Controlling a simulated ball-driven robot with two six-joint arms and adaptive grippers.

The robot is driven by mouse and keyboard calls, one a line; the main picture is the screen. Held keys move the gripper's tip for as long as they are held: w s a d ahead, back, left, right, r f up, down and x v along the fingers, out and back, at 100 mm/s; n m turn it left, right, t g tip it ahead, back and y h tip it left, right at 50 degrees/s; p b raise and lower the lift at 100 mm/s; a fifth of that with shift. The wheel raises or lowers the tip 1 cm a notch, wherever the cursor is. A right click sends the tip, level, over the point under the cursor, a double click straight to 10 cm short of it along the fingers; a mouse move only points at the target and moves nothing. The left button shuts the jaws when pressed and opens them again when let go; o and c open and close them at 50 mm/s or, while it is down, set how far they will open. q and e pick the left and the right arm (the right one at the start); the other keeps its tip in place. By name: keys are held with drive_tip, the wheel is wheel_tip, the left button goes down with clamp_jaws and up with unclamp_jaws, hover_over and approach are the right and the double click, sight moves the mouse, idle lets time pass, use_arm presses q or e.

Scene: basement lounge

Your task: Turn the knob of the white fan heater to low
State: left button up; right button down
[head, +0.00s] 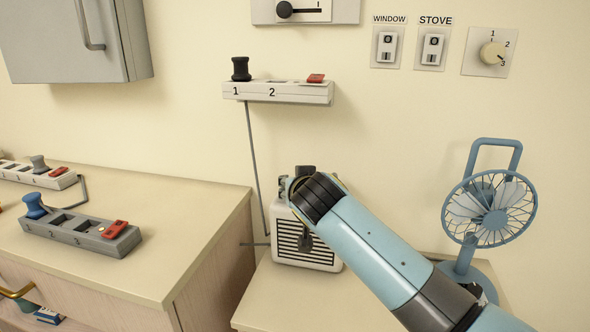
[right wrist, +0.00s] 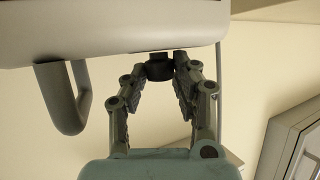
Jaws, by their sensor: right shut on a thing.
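The white fan heater (head: 284,250), with a dark slatted grille, stands on the low table in the head view. My right arm covers much of its upper part. In the right wrist view the heater's pale body (right wrist: 60,35) fills the top of the picture, with a grey loop handle (right wrist: 62,100) at the left. My right gripper (right wrist: 160,72) is shut on its dark knob (right wrist: 160,70), a finger on each side. In the head view the right gripper (head: 289,187) is at the heater's top; its fingertips are mostly hidden. The knob's setting cannot be read. My left gripper is out of view.
A blue desk fan (head: 489,215) stands right of my arm. A power strip (head: 300,94) is fixed to the wall above, its cord (head: 256,165) running down left of the heater. A wooden cabinet (head: 180,240) with power strips on top is at the left.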

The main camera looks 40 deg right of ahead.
drive_tip(key=n+y+p, duration=0.1)
drive_tip(key=y+p, duration=0.1)
drive_tip(key=n+t+y+p, duration=0.1)
drive_tip(key=shift+d+r+n+p, duration=0.25)
drive_tip(key=shift+n+p, duration=0.05)
drive_tip(key=shift+p, duration=0.1)
drive_tip(key=shift+f+n+y+p, duration=0.15)
drive_tip(key=shift+n+y+p, duration=0.45)
drive_tip(key=shift+y+p, duration=0.15)
drive_tip(key=c, duration=1)
unclamp_jaws()
drive_tip(key=shift+c, duration=0.2)
drive_tip(key=shift+f, duration=0.1)
wheel_tip(320, 180, up, 10)
